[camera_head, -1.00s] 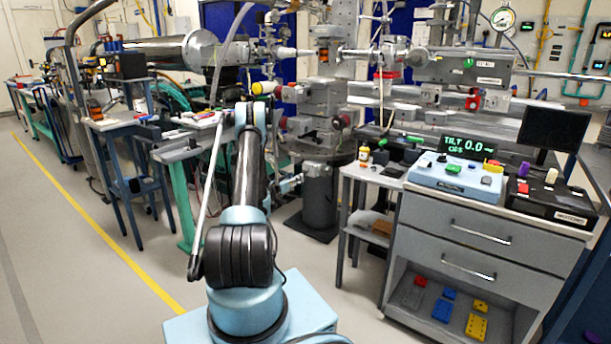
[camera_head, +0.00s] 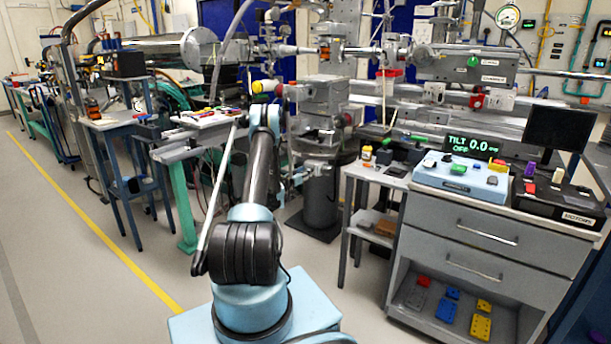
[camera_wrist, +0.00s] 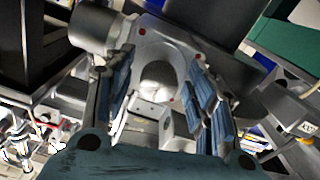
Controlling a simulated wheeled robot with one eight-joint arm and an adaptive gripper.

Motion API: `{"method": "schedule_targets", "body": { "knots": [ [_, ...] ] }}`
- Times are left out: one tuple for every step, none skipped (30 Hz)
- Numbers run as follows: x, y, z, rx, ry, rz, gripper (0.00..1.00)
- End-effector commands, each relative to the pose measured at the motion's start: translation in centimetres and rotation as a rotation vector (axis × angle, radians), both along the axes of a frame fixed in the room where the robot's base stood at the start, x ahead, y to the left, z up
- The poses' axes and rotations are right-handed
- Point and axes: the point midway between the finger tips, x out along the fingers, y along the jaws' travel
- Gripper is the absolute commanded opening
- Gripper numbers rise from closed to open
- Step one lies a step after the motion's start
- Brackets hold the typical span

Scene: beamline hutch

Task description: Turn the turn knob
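I cannot tell for certain which part is the turn knob. In the head view a round yellow knob-like part (camera_head: 256,87) with a red piece beside it sits just above the end of my arm. In the wrist view a grey bracket (camera_wrist: 181,50) with a rounded pale part (camera_wrist: 157,80) lies between my fingers. My gripper (camera_wrist: 160,95) is open, with blue-padded fingers on either side of that part. I cannot tell whether they touch it. In the head view my gripper is hidden behind my arm.
A blue control box (camera_head: 460,178) with several small knobs and a display (camera_head: 473,146) reading "TILT 0.0 OFF" stands on a grey cabinet (camera_head: 480,215) at right. A black box (camera_head: 560,200) is beside it. A tray table (camera_head: 200,119) stands left of my arm. Floor at left is clear.

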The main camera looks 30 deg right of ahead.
Motion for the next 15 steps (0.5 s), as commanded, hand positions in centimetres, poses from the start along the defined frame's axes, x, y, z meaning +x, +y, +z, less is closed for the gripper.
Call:
{"method": "schedule_targets", "body": {
  "knots": [
    [0.0,0.02,0.01,0.0,0.0,0.0,0.42],
    [0.0,0.02,0.01,0.0,0.0,0.0,0.35],
    [0.0,0.02,0.01,0.0,0.0,0.0,0.26],
    [0.01,0.04,0.01,0.0,0.0,0.0,0.19],
    [0.02,0.04,0.0,0.0,0.0,0.0,0.12],
    [0.02,0.05,0.0,0.0,0.0,0.001,0.06],
    [0.02,0.05,0.0,0.0,0.0,0.001,0.06],
    [0.03,0.06,0.0,0.0,0.0,0.001,0.06],
    [0.04,0.07,0.0,0.0,0.0,0.001,0.06],
    [0.05,0.07,0.0,0.001,-0.001,0.001,0.06],
    [0.06,0.08,0.0,0.001,-0.001,0.001,0.06],
    [0.06,0.09,-0.01,0.002,-0.004,0.001,0.06],
    [0.06,0.09,-0.01,0.003,-0.006,0.001,0.06],
    [0.07,0.09,-0.01,0.005,-0.01,0.002,0.06],
    [0.07,0.11,-0.01,0.007,-0.016,0.002,0.06]
  ]
}}
